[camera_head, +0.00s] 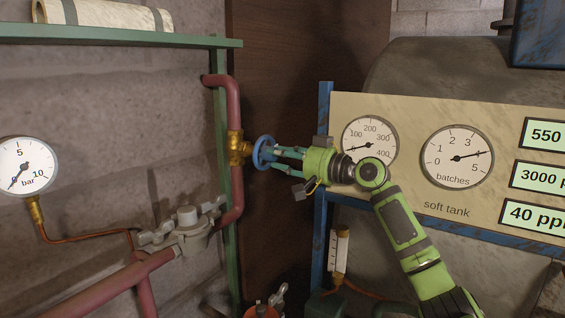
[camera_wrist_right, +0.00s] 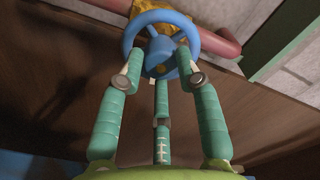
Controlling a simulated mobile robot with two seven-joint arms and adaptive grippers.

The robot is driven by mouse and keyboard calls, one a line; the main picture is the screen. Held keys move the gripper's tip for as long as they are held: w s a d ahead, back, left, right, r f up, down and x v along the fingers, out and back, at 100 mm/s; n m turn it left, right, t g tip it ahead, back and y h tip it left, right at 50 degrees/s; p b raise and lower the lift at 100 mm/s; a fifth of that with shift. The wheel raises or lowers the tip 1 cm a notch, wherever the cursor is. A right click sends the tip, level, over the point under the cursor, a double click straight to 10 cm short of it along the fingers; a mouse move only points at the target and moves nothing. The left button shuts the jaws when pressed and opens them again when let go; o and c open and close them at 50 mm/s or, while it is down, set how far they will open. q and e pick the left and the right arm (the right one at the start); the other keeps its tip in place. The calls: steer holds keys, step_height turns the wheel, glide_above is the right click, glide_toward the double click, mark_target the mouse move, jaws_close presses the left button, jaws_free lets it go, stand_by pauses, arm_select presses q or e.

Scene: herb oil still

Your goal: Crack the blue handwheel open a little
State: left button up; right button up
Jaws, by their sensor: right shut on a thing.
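The blue handwheel (camera_head: 262,153) sits on a brass valve (camera_head: 238,148) on the red pipe, left of centre in the head view. My right gripper (camera_head: 277,154) reaches it from the right and is shut on it. In the right wrist view the handwheel (camera_wrist_right: 160,42) is at the top, with the teal fingers of my right gripper (camera_wrist_right: 165,62) at its rim and hub. The brass valve body (camera_wrist_right: 155,8) shows behind the wheel. My left gripper is not in view.
A red pipe (camera_head: 235,107) runs down beside a green post (camera_head: 224,200). A cream gauge panel (camera_head: 450,205) in a blue frame stands close to the right of my gripper. A pressure gauge (camera_head: 25,165) and grey regulator (camera_head: 190,232) are at left. A green shelf (camera_head: 110,37) is above.

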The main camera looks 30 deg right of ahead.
steer(key=n+b, duration=0.1)
steer(key=f+n+b, duration=0.1)
steer(key=n, duration=0.1)
steer(key=shift+a+n, duration=0.15)
steer(key=shift+n, duration=0.15)
steer(key=n+b, duration=0.2)
steer(key=n, duration=0.2)
steer(key=shift+w, duration=0.1)
steer(key=shift+n, duration=0.4)
steer(key=o, duration=1)
steer(key=shift+o, duration=0.7)
steer(key=shift+r, duration=0.2)
steer(key=shift+s+d, duration=0.2)
steer(key=shift+d, duration=0.05)
steer(key=v, duration=1.1)
steer(key=shift+s, duration=0.25)
